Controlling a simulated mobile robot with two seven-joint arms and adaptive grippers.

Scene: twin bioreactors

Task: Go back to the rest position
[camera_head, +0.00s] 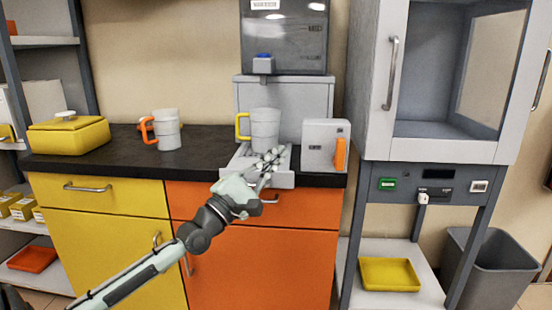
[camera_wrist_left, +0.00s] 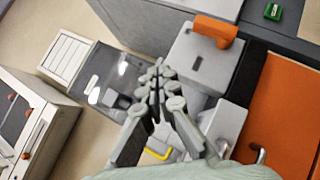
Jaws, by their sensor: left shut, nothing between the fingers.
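My left gripper (camera_head: 268,163) is shut and empty. In the head view it reaches up from the lower left to the front of a light grey base plate (camera_head: 282,181) on the dark counter. It stands just in front of a grey mug with a yellow handle (camera_head: 265,128). In the left wrist view the fingers (camera_wrist_left: 158,80) are together, with part of the yellow handle (camera_wrist_left: 158,154) beside them. A grey box with an orange lever (camera_head: 322,148) stands to the right of the gripper, and it also shows in the left wrist view (camera_wrist_left: 196,58). My right gripper is not in view.
Grey cups, one with an orange handle (camera_head: 166,132), and a yellow lidded pot (camera_head: 68,135) stand on the dark counter (camera_head: 205,150). A dark-fronted dispenser (camera_head: 284,40) is above the base plate. A grey cabinet (camera_head: 375,130) rises at the right, near a grey bin (camera_head: 495,265).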

